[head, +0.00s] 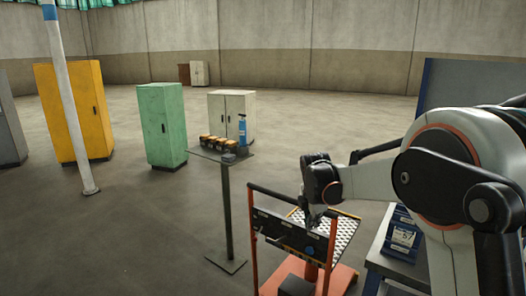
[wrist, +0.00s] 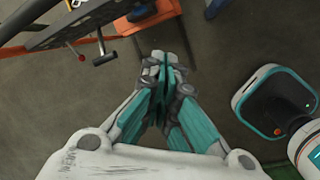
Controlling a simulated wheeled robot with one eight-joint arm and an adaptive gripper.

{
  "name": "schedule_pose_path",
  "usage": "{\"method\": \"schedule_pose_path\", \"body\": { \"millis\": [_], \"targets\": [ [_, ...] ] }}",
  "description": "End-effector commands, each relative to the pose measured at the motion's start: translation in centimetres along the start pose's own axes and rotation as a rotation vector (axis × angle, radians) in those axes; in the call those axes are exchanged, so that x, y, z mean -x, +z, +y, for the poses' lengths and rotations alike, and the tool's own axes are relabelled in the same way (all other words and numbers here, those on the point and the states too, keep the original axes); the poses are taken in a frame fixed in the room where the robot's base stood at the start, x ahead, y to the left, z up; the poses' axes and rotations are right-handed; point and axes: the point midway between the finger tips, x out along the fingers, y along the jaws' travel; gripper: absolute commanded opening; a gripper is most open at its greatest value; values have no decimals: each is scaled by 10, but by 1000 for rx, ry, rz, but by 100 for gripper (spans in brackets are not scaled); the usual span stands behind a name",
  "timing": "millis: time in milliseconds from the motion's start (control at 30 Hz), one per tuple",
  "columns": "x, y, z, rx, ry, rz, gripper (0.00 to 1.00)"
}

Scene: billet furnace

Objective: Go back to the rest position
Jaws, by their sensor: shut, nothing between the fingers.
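My gripper (head: 312,222) points down from the end of my arm, close to a dark control panel (head: 290,236) on an orange-red frame in the head view. In the wrist view my gripper (wrist: 164,68) is shut, with its teal and grey fingers together and nothing held. Below the fingertips there is bare floor. The panel (wrist: 85,20) shows at the upper left of that view, apart from the fingers, with a T-shaped lever (wrist: 104,58) and a small red-knobbed lever (wrist: 81,57).
A perforated metal tray (head: 335,228) is behind the panel. A thin stand (head: 228,200) holds several orange-and-black items (head: 218,143) and a blue bottle (head: 242,130). A table with a blue box (head: 403,238) is at right. Cabinets stand farther back; open floor lies at left.

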Motion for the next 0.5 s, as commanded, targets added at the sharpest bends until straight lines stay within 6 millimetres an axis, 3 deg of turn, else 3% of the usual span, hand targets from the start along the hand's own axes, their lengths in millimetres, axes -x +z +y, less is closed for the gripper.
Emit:
{"method": "schedule_pose_path", "body": {
  "millis": [33, 200, 500],
  "targets": [
    [18, 1, -11, -64, 12, 1, 0],
    [68, 2, -45, -307, 54, 12, 0],
    [136, -5, -119, -737, 125, 52, 0]
  ]
}}
